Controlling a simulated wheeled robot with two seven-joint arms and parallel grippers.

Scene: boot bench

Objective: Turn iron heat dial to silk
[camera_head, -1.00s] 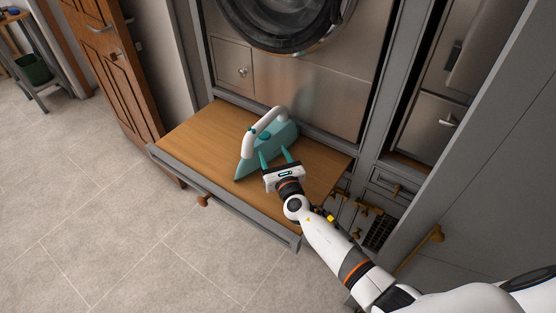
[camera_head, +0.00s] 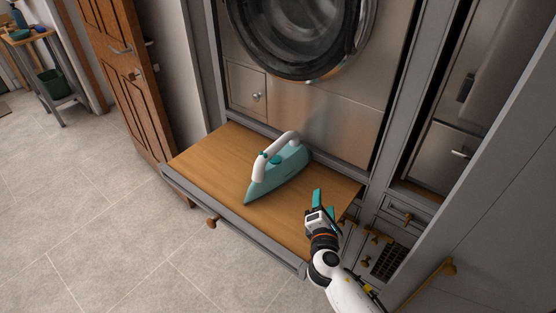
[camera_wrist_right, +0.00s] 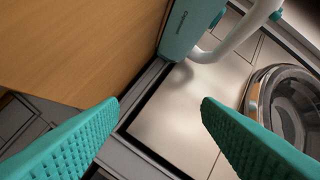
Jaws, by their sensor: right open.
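A teal iron (camera_head: 279,176) with a white handle rests on the wooden pull-out board. A round teal dial (camera_head: 276,158) shows under the handle. My left gripper is not in view.
The wooden board (camera_head: 213,155) sits in a grey pull-out drawer with a round knob (camera_head: 212,222). A front-loading washer (camera_head: 300,35) stands behind it. Brass-handled grey cabinets lie to the right. A wooden door (camera_head: 125,75) and open tiled floor are at the left.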

